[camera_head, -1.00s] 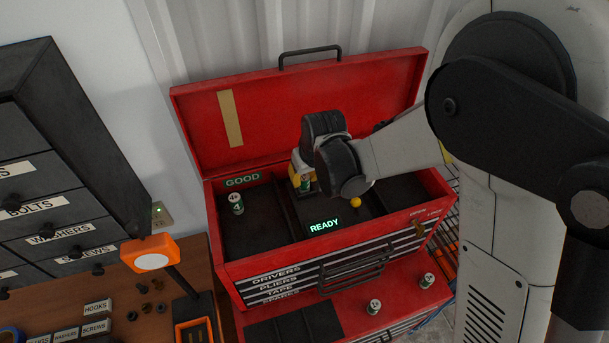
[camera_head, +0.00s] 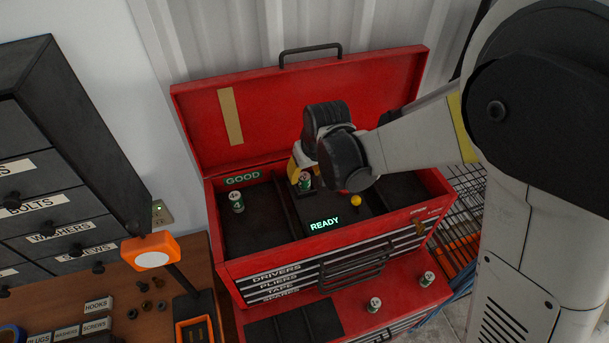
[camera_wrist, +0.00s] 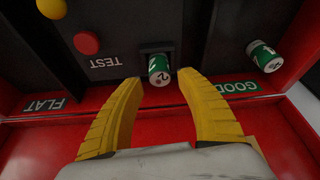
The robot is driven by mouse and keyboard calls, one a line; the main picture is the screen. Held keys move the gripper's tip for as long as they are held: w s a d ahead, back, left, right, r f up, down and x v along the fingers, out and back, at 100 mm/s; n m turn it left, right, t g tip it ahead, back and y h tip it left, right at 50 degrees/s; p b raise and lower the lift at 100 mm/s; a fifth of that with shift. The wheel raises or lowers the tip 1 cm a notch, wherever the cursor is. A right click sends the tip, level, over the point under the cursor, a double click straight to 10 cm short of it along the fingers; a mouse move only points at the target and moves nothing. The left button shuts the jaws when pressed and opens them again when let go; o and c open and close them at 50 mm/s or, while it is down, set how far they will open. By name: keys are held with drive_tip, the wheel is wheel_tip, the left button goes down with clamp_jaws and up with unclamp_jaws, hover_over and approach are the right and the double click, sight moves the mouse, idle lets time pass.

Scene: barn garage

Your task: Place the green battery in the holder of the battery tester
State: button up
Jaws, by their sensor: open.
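A green battery (camera_head: 304,180) with a white end stands at the battery tester (camera_head: 338,206) inside the red toolbox. In the wrist view the same battery (camera_wrist: 158,66) sits at the tester's black holder (camera_wrist: 154,46); how deep it sits is hard to tell. My gripper (camera_wrist: 160,78) is open, with its yellow fingers apart on either side, just short of the battery, and nothing is held. In the head view my gripper (camera_head: 296,172) is partly hidden behind my wrist. The tester's display (camera_head: 324,224) reads READY.
Another green battery (camera_head: 236,201) stands in the left compartment by the GOOD label (camera_head: 242,179). Two more batteries (camera_head: 374,305) (camera_head: 428,279) stand on the lower red ledge. The tester has a red button (camera_wrist: 87,43) by TEST and a yellow knob (camera_head: 356,200). The raised lid (camera_head: 290,110) stands behind.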

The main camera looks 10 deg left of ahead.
drive_tip(key=v, duration=1)
drive_tip(key=s+d+r+m+t, duration=0.1)
drive_tip(key=s+d+r+m, duration=0.1)
drive_tip(key=s+d, duration=0.3)
drive_tip(key=s+d+r+m+t+h, duration=0.1)
drive_tip(key=s+d, duration=0.4)
drive_tip(key=d, duration=0.6)
drive_tip(key=s+d+r+m+t+h, duration=0.1)
drive_tip(key=s+d+r+m, duration=0.2)
drive_tip(key=s+d, duration=0.2)
drive_tip(key=d, duration=0.3)
drive_tip(key=shift+t, duration=0.4)
drive_tip(key=shift+s+d, duration=0.1)
drive_tip(key=shift+s, duration=0.05)
drive_tip(key=shift+c, duration=0.5)
